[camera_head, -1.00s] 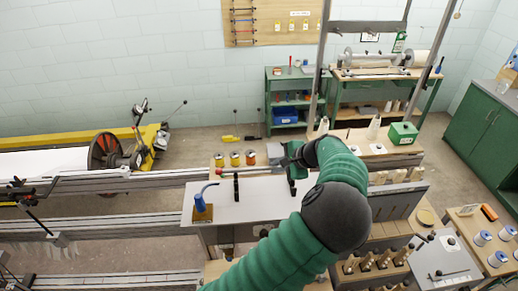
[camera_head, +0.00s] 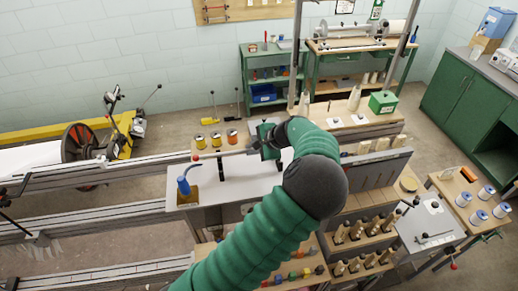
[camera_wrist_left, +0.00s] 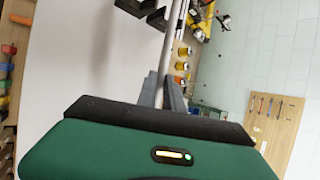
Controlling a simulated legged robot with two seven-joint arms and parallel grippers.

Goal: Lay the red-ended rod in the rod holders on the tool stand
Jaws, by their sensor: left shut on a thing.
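The tool stand (camera_head: 235,188) has a pale top, with a black upright rod holder (camera_head: 221,166) on it. Black holder parts (camera_wrist_left: 157,18) also show at the top of the left wrist view. The thin grey rod (camera_head: 228,153) runs left from my left gripper (camera_head: 252,145), with its red end (camera_head: 196,156) left of the holder. In the left wrist view the rod (camera_wrist_left: 176,40) runs away from between my fingers (camera_wrist_left: 162,92). The rod crosses at the holder's top; I cannot tell whether it touches. The other rod end is hidden by my arm. My right gripper is out of view.
A blue tool on a wooden block (camera_head: 187,190) stands at the stand's left end. Several coloured spools (camera_head: 216,139) sit behind the stand. A grey rack (camera_head: 380,172) and pegs are to the right. The white top in front of the holder is mostly clear.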

